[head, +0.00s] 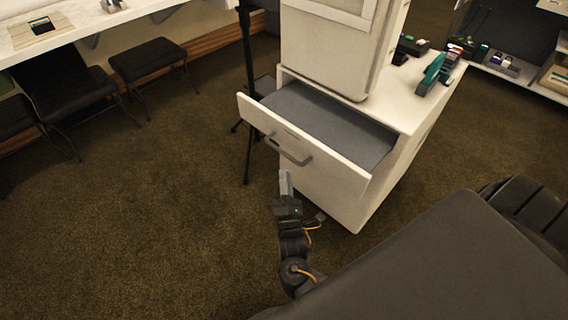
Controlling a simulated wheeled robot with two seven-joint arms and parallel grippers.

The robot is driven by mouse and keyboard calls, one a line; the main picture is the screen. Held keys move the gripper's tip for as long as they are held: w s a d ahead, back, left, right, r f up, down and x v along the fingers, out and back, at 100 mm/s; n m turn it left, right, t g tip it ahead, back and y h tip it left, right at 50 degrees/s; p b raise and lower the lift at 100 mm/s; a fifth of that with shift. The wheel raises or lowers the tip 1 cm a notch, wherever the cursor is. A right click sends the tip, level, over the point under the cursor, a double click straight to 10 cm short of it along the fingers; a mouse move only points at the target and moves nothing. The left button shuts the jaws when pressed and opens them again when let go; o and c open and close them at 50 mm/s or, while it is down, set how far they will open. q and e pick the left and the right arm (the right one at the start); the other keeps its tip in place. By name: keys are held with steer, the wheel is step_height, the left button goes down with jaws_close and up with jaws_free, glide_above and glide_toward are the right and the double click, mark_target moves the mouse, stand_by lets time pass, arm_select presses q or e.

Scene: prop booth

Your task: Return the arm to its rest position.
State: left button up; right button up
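My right arm reaches up from the bottom middle of the head view. My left gripper is not in view.
A large white box-like unit (325,55) stands on the cabinet, beside a teal item (434,70). A black stand (248,95) is left of the cabinet. Dark stools (150,58) line a white counter (75,25) at upper left. Brown carpet (130,220) at left is clear.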

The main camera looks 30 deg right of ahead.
steer(key=shift+v, duration=1.1)
